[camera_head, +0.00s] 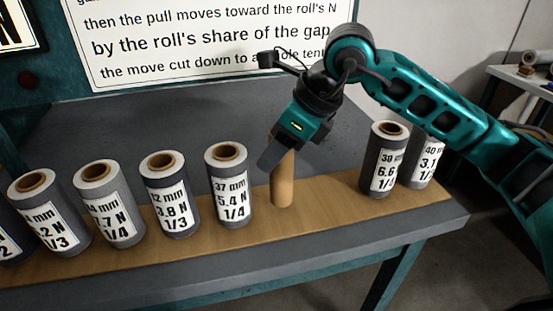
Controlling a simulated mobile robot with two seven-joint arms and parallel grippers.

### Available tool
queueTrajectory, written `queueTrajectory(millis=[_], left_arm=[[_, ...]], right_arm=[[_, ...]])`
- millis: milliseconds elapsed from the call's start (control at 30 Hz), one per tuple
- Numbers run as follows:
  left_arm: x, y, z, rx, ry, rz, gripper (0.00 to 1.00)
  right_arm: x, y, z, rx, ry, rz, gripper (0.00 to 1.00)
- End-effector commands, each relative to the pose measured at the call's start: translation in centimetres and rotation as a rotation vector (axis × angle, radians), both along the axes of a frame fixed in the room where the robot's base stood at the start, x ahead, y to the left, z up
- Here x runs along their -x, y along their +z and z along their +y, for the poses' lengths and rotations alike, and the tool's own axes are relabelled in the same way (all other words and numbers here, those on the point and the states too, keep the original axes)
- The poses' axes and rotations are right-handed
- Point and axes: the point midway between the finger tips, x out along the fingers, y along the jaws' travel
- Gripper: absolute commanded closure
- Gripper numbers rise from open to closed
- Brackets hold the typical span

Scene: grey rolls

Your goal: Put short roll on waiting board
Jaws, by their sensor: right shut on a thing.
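My right gripper (276,152) reaches down from the upper right and is shut on a slim tan cylinder (283,187). The cylinder is near upright, its lower end at the wooden board (325,205); I cannot tell whether it touches. The gripper hides its upper part. Several grey rolls with white labels stand upright on the board, among them one marked 37 mm (229,180) left of the cylinder and one marked 39 mm (384,160) to its right. Which one is the short roll cannot be told. My left gripper is not in view.
The wooden strip lies along the front of a grey table (110,130). A gap of bare wood is between the cylinder and the 39 mm roll. A white sign (210,40) stands behind. A side table (525,75) with small parts is at the far right.

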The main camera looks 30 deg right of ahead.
Motion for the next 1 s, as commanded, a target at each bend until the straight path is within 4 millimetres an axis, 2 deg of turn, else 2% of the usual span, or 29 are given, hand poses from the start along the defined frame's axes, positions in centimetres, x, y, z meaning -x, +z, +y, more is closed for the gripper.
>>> queueTrajectory(millis=[33, 100, 500, 533, 767, 1000], left_arm=[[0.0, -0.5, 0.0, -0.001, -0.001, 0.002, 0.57], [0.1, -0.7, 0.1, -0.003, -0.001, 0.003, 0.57], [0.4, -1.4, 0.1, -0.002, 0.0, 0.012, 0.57], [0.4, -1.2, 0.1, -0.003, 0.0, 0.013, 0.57], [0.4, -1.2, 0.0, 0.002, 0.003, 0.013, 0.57], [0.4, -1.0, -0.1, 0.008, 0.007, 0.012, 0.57]], right_arm=[[0.1, -1.2, 0.0, 0.002, 0.0, 0.004, 0.86], [0.1, -1.9, 0.0, 0.001, 0.0, 0.003, 0.86], [0.0, -2.5, 0.0, 0.001, -0.001, 0.0, 0.86], [0.0, -2.3, 0.0, 0.001, -0.001, 0.0, 0.49], [0.0, -2.2, 0.0, 0.001, -0.001, 0.0, 0.27], [0.0, -2.2, 0.0, 0.0, -0.001, 0.001, 0.26]])
